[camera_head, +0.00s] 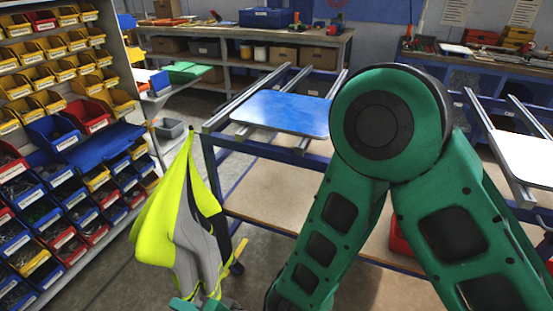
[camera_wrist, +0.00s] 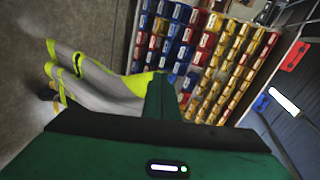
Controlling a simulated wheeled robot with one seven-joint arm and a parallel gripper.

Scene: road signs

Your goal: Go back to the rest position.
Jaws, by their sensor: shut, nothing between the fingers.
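My gripper shows only in part. Its green housing (camera_wrist: 215,150), with a dark upper edge and a small light, fills the bottom of the wrist view. A yellow and grey cloth-like thing (camera_head: 172,215) rises to a point at lower left in the head view. It also shows at left in the wrist view (camera_wrist: 105,85), close behind the housing; I cannot tell whether they touch.
A shelf rack of coloured bins (camera_head: 75,180) stands at left. A blue-framed table (camera_head: 212,165) with a blue plate (camera_head: 285,112) stands behind my arm. A second frame with a white plate (camera_head: 525,155) is at right. Workbenches line the back. Some floor is free beside the rack.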

